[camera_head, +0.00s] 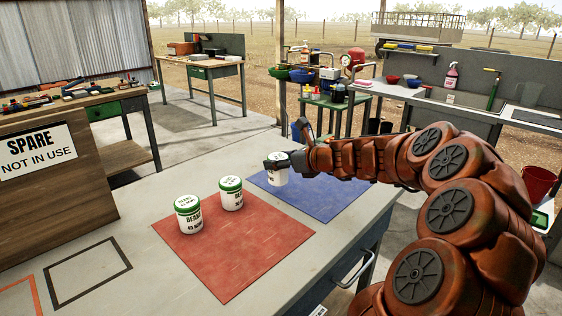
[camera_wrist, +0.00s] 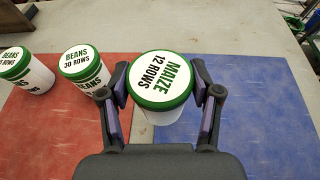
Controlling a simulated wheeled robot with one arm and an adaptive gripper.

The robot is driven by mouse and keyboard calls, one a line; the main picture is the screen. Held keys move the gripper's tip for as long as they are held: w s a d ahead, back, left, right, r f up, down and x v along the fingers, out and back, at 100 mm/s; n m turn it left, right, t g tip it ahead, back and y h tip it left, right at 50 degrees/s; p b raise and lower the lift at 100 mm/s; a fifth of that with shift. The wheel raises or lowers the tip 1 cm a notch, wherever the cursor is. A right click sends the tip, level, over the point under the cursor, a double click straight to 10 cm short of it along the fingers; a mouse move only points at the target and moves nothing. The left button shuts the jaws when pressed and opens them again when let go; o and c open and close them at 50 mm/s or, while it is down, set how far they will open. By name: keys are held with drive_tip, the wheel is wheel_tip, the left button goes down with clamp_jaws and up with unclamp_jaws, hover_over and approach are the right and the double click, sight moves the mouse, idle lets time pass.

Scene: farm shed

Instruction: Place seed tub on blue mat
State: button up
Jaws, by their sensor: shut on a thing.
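A white seed tub with a green-rimmed lid reading "MAIZE 12 ROWS" (camera_wrist: 162,82) is between the fingers of my gripper (camera_wrist: 166,90), which is shut on it. In the head view this tub (camera_head: 277,174) is upright over the far left part of the blue mat (camera_head: 325,198). I cannot tell whether its base touches the mat. In the wrist view it overlaps the border between the red and blue mats. Two more white tubs with green lids, marked "BEANS" (camera_head: 189,215) and "BEANS 30 ROWS" (camera_head: 231,195), stand on the red mat (camera_head: 235,258).
The mats lie side by side on a grey table (camera_head: 150,262) with a black outlined square (camera_head: 88,272) at the left. A wooden panel with a "SPARE NOT IN USE" sign (camera_head: 38,150) stands beyond it. Other benches with tools and bowls stand behind.

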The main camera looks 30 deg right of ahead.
drive_tip(key=shift+w+d+f+b, duration=0.15)
drive_tip(key=shift+w+d+f, duration=0.6)
drive_tip(key=shift+w, duration=0.4)
drive_tip(key=shift+w+d+f+b, duration=0.2)
drive_tip(key=shift+w+d+f, duration=0.6)
drive_tip(key=shift+w, duration=0.4)
drive_tip(key=shift+w+d+f+b, duration=0.15)
drive_tip(key=shift+w+d+f, duration=0.45)
drive_tip(key=shift+w+d, duration=0.4)
drive_tip(key=shift+w+a, duration=0.15)
drive_tip(key=o, duration=1.2)
drive_tip(key=shift+f, duration=0.1)
drive_tip(key=shift+o, duration=0.2)
